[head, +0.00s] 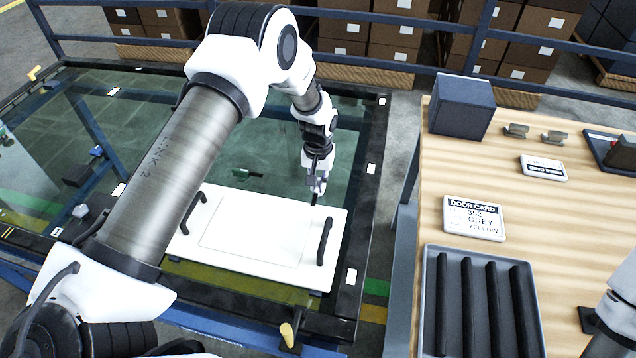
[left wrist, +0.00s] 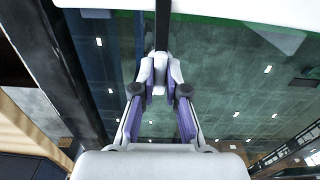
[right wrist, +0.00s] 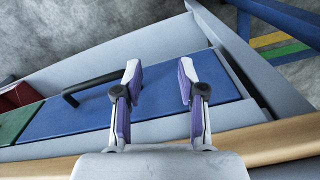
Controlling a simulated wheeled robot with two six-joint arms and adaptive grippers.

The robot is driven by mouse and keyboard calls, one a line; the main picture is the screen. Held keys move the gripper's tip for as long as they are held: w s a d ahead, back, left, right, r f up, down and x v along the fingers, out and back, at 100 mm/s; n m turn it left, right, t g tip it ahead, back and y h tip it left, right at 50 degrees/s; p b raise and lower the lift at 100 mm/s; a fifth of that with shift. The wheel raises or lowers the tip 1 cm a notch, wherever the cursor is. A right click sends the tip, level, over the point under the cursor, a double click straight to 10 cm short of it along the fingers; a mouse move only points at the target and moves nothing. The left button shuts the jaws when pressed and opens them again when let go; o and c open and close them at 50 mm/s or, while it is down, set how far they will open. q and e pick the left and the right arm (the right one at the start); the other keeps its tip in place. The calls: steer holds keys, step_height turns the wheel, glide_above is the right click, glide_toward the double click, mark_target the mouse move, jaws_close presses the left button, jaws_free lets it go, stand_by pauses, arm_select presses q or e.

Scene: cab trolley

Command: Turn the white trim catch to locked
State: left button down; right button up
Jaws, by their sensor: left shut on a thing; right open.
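A white trim panel (head: 262,236) with two black handles lies on the dark glass frame in the head view. My left gripper (head: 317,190) is at the panel's far right corner. In the left wrist view its fingers (left wrist: 160,68) are shut on a narrow dark bar (left wrist: 162,25) that runs toward the white panel. The fingers hide the bar's held end, and I cannot tell if it is the catch or which way it is turned. My right gripper (right wrist: 157,85) is open and empty above a blue surface with a black handle (right wrist: 90,87).
A wooden table (head: 420,190) on the right holds a dark box (head: 461,106), a door card (head: 474,218) and a slotted grey tray (head: 431,300). A yellow lever (head: 287,335) stands at the frame's front edge. Blue rails run behind.

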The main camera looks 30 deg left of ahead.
arm_select(q)
steer(key=shift+s+f, duration=0.2)
stand_by(0.4)
steer(key=c, duration=1.3)
jaws_free()
steer(key=shift+o, duration=0.5)
steer(key=shift+w, duration=0.15)
step_height(320, 180, up, 12)
